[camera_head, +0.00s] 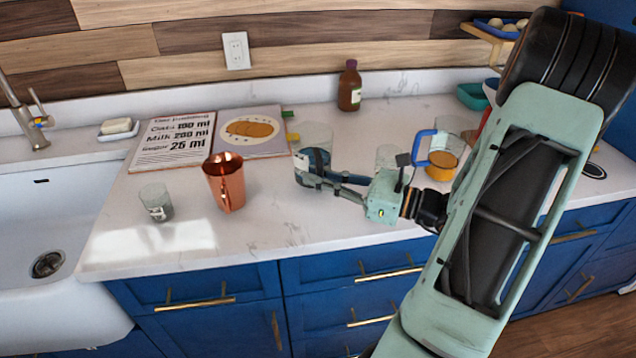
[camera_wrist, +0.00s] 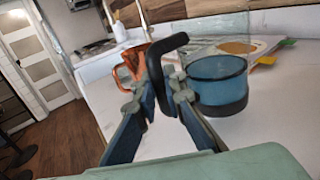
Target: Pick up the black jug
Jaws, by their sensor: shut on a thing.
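The black jug (camera_wrist: 218,80) is clear glass with a black handle (camera_wrist: 168,48), a black base and a blue band or contents low down. In the head view the jug (camera_head: 316,135) stands upright over the middle of the counter, partly hidden by my gripper (camera_head: 318,178). In the wrist view my gripper (camera_wrist: 160,97) has its two fingers on either side of the handle, shut on it. The jug body is just right of the fingers. I cannot tell whether its base touches the counter.
A copper jug (camera_head: 226,182) and a small glass (camera_head: 156,202) stand left. A blue-handled jug (camera_head: 440,160) with orange contents is close on the right. An open book (camera_head: 180,140) and a brown bottle (camera_head: 349,88) are behind. The sink (camera_head: 40,215) is far left.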

